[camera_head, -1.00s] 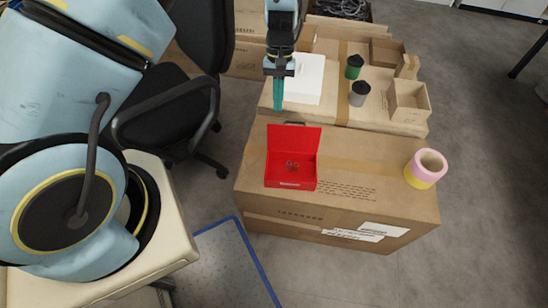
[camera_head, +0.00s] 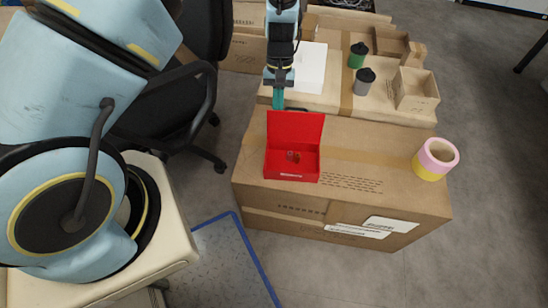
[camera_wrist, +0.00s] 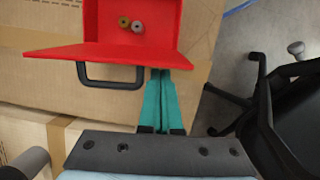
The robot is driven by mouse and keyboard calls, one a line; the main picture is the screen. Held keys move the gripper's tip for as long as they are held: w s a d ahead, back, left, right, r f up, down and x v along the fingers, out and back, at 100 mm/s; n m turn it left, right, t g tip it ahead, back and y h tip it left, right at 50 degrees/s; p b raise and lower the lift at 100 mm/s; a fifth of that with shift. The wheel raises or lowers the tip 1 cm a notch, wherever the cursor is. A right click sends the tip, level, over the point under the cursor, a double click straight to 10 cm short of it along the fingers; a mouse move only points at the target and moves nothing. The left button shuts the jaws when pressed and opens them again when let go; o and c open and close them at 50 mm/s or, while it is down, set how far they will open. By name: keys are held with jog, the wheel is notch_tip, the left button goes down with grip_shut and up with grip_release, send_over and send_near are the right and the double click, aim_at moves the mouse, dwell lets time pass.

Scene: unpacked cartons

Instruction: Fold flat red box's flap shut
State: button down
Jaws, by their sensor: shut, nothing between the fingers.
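The red box (camera_head: 292,162) sits on a large cardboard carton. Its flap (camera_head: 295,127) stands raised at the back edge, so the box is open. Small round items lie inside; two, one olive and one grey, show in the wrist view. In the wrist view the flap (camera_wrist: 110,52) juts toward my gripper, with a dark handle (camera_wrist: 110,82) on its outer side. My gripper (camera_head: 278,105) has teal fingers pointing down, behind the flap and near its left end. In the wrist view the shut fingers (camera_wrist: 162,80) reach close to the flap's edge; I cannot tell whether they touch.
The large carton (camera_head: 380,155) has bare top to the right of the box. A pink and yellow roll (camera_head: 436,158) stands at its right end. Behind are a white box (camera_head: 311,68), green (camera_head: 357,55) and grey (camera_head: 361,82) containers and an open carton (camera_head: 416,90). An office chair (camera_head: 170,95) stands left.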

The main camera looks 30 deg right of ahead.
aim_at(277, 123)
jog(key=s+a, duration=0.1)
jog(key=s, duration=0.1)
jog(key=shift+s+a+r, duration=0.35)
jog(key=shift+a+r, duration=0.05)
jog(key=s+a+f+b, duration=0.1)
jog(key=s+f, duration=0.1)
jog(key=s+a+f+b, duration=0.1)
jog(key=s+a, duration=0.1)
jog(key=s+a+f+b, duration=0.1)
jog(key=s+f+b, duration=0.1)
jog(key=shift+s+a+f, duration=0.2)
jog(key=shift+s+f, duration=0.1)
notch_tip(277, 123, up, 12)
jog(key=p, duration=0.9)
jog(key=shift+f+p, duration=0.25)
jog(key=shift+p, duration=0.15)
